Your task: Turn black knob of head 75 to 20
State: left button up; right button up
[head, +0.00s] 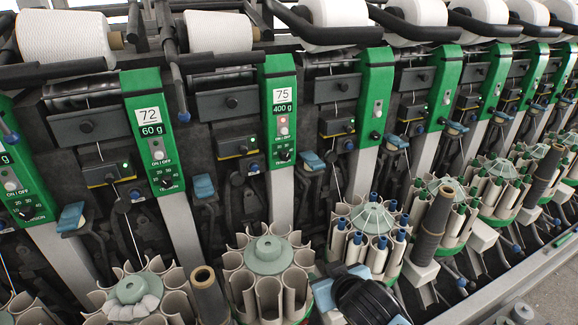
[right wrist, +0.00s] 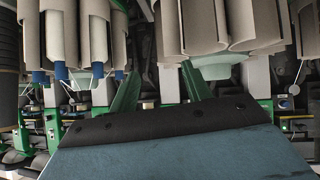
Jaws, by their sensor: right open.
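The knob's pointer setting is too small to read. My right gripper (head: 338,281) is at the bottom of the head view, well below the knob and apart from it. In the right wrist view its two green fingers (right wrist: 160,70) stand apart with nothing held between them. The knob cannot be made out there. My left gripper is not in view.
Round bobbin magazines stand below the panels, including a grey one (head: 268,270) and one with blue-tipped bobbins (head: 372,228). Head 72's panel (head: 152,130) is to the left. Yarn cones (head: 217,32) line the top.

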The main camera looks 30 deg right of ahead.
aim_at(286, 158)
jog(key=w+r+t, duration=0.1)
jog(key=w, duration=0.1)
jog(key=w+d+r+t, duration=0.1)
jog(key=w+r, duration=0.1)
jog(key=w, duration=0.1)
jog(key=w+d+r+t, duration=0.1)
jog(key=w, duration=0.1)
jog(key=shift+w+d+r, duration=0.2)
jog(key=shift+w+r, duration=0.1)
jog(key=shift+w, duration=0.1)
jog(key=w+d+r+t+y, duration=0.1)
jog(key=w+d+r+t, duration=0.1)
jog(key=w+r+t, duration=0.45)
jog(key=shift+g, duration=0.95)
jog(key=w, duration=0.9)
jog(key=w+b, duration=0.1)
jog(key=w, duration=0.4)
jog(key=shift+d+r, duration=0.2)
jog(key=shift+r, duration=0.2)
jog(key=shift+c, duration=0.4)
jog(key=c, duration=0.9)
jog(key=shift+n, duration=0.3)
